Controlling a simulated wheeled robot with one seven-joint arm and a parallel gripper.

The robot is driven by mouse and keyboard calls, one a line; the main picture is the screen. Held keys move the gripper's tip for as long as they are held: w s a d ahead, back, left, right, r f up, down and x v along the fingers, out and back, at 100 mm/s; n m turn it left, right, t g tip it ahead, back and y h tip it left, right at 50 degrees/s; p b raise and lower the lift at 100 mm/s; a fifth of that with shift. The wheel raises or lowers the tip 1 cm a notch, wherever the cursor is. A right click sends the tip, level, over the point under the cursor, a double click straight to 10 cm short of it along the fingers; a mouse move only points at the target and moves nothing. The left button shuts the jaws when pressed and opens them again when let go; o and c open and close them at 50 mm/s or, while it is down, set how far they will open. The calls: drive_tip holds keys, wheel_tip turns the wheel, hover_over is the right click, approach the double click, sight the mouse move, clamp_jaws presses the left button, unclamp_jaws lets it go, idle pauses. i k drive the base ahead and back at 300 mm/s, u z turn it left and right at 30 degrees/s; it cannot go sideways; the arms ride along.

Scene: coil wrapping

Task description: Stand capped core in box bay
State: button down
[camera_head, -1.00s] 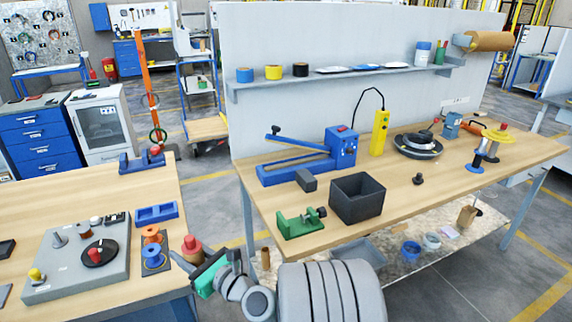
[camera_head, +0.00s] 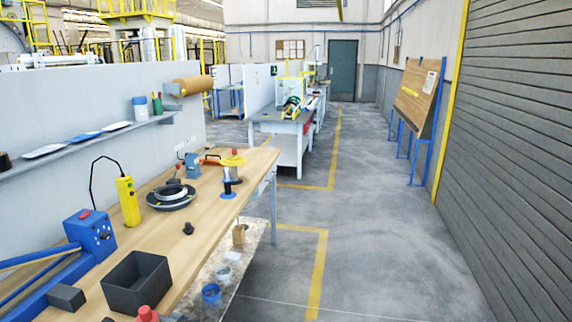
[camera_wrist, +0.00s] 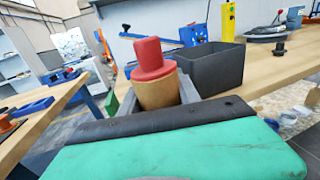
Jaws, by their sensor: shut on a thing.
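The capped core is a tan cylinder (camera_wrist: 157,93) with a stepped red cap (camera_wrist: 150,58) on top. My gripper (camera_wrist: 160,98) is shut on it, its grey fingers on either side of the tan body. In the wrist view the core is close to upright, slightly tilted. The dark grey open box (camera_head: 137,284) stands on the bench just beyond the cap. It also shows in the wrist view (camera_wrist: 218,68), behind and right of the core. Its inner floor is hidden there.
A grey block (camera_head: 66,298) and a blue machine (camera_head: 92,232) stand left of the box. A yellow pendant (camera_head: 128,202), a dark round fixture (camera_head: 171,196) and a small black knob (camera_head: 188,228) are farther along. Open floor lies right of the bench.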

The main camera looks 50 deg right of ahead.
sight(227, 154)
drive_tip(key=z, duration=2)
drive_tip(key=i, duration=5.25)
drive_tip(key=u, duration=3.6)
drive_tip(key=i, duration=0.8)
drive_tip(key=u, duration=0.05)
